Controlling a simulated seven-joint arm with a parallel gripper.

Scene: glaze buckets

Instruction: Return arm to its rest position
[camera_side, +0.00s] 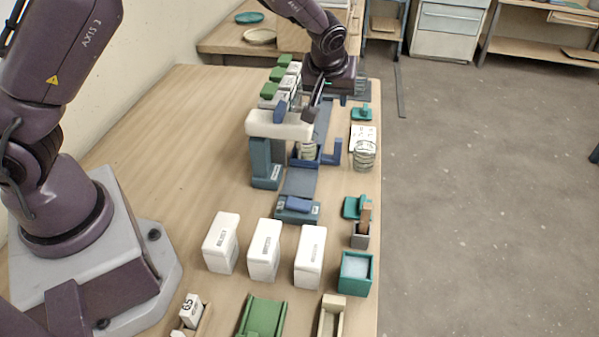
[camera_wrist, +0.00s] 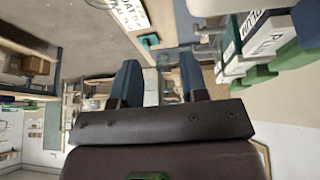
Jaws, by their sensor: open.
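My gripper (camera_side: 318,98) is at the far end of the table, just above and behind the white-and-blue stand (camera_side: 280,124), in the side view. In the wrist view my gripper (camera_wrist: 160,72) shows two dark blue fingers standing apart with nothing between them. The wrist view looks out level across the room, so the hand appears tilted rather than pointing straight down. Part of the fingers is hard to make out against the stand in the side view.
Green-topped white containers (camera_side: 278,82) stand close left of my gripper. A white sign (camera_side: 363,138) stands to its right. Three white blocks (camera_side: 264,250) and a teal bucket (camera_side: 356,272) are nearer the camera. The table's left part (camera_side: 180,150) is clear.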

